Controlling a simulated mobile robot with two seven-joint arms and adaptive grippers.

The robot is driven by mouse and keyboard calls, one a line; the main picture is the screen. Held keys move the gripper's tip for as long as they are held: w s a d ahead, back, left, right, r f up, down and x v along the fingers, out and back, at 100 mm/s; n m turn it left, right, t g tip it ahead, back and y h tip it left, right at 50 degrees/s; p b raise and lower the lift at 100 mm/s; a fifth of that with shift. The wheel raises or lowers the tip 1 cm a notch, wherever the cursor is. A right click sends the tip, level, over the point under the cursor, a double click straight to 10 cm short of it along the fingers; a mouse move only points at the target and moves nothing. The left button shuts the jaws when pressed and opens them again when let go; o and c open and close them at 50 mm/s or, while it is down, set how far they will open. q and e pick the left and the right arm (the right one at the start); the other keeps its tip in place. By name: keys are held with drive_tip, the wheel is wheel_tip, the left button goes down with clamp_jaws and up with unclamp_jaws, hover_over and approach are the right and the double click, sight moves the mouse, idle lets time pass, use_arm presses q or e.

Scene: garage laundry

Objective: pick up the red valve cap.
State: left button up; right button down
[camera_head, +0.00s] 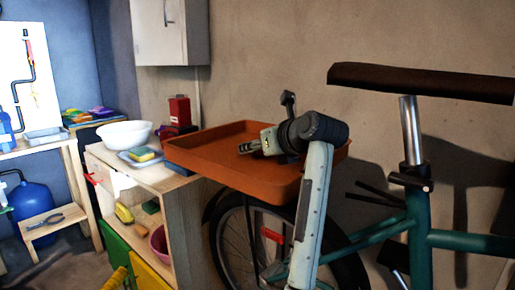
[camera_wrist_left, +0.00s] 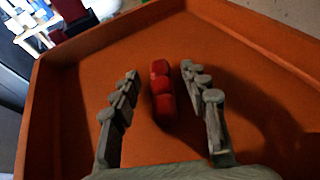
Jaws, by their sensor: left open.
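The red valve cap (camera_wrist_left: 162,92) stands out as a small, ribbed red piece on the floor of the orange-brown tray (camera_wrist_left: 75,130) in the left wrist view. My left gripper (camera_wrist_left: 159,76) is open, with one finger on each side of the cap and a visible gap to both. In the head view, my left gripper (camera_head: 246,148) is over the tray (camera_head: 215,165), its fingers pointing left. I cannot make out the cap there. My right gripper is in neither view.
The tray has raised walls around the gripper. A teal bicycle (camera_head: 418,215) stands close on the right. A wooden shelf unit (camera_head: 180,205) with a white bowl (camera_head: 124,134), a sponge (camera_head: 145,154) and a red container (camera_head: 180,111) is on the left.

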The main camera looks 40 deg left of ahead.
use_arm(q)
drive_tip(key=c, duration=0.9)
drive_tip(key=shift+o, duration=0.2)
